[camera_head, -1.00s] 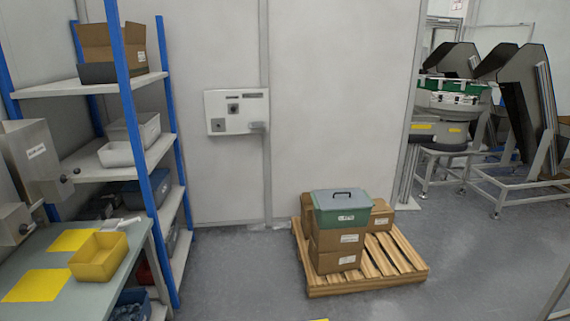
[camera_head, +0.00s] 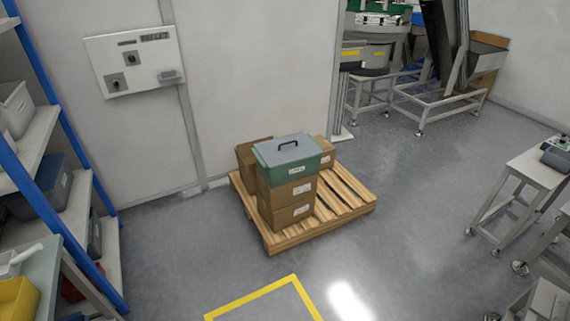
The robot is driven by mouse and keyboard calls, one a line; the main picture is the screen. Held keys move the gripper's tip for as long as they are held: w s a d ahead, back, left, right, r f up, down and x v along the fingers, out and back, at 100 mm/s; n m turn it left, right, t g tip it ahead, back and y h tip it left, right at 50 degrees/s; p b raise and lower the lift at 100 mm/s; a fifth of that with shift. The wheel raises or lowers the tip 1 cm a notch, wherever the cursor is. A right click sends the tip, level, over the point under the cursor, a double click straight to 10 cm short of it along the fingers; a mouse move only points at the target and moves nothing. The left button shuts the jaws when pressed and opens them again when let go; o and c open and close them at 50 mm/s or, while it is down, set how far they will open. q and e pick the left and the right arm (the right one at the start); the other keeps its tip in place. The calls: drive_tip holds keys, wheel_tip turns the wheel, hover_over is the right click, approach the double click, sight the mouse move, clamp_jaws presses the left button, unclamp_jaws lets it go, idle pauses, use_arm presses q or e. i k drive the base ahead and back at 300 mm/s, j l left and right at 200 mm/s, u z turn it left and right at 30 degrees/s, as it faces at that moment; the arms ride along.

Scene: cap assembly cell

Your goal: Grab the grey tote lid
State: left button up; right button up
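The grey tote lid (camera_head: 278,152) lies flat on top of a green tote (camera_head: 305,174) and has a dark handle in its middle. The tote sits on stacked brown cardboard boxes (camera_head: 290,203) at the left part of a wooden pallet (camera_head: 343,211) on the floor. Neither of my grippers shows in the head view, so their state is hidden.
A blue-framed shelf (camera_head: 55,175) and a bench with a yellow bin (camera_head: 18,299) stand at the left. A wall panel (camera_head: 133,62) hangs behind. Grey metal tables (camera_head: 535,172) stand at the right. The floor before the pallet is clear, with a yellow marked outline (camera_head: 252,297).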

sight(279, 151)
drive_tip(key=i+j+z, duration=0.1)
drive_tip(key=i+l+u, duration=0.1)
drive_tip(key=u, duration=0.3)
drive_tip(key=i+l+u, duration=0.2)
drive_tip(key=u, duration=0.2)
drive_tip(key=i+l+u, duration=0.25)
drive_tip(key=u, duration=0.15)
drive_tip(key=i+l+u, duration=0.15)
drive_tip(key=l, duration=0.2)
drive_tip(key=i+l+u, duration=0.1)
drive_tip(key=l, duration=0.25)
drive_tip(key=i+l+u, duration=0.15)
drive_tip(key=l, duration=0.2)
drive_tip(key=i+l, duration=0.15)
drive_tip(key=l, duration=0.45)
drive_tip(key=i+l, duration=0.1)
drive_tip(key=l, duration=0.45)
drive_tip(key=i+l+u, duration=0.1)
drive_tip(key=l, duration=0.5)
drive_tip(key=i+l, duration=0.15)
drive_tip(key=l, duration=0.45)
drive_tip(key=i+l, duration=0.1)
drive_tip(key=l, duration=0.5)
drive_tip(key=u, duration=0.05)
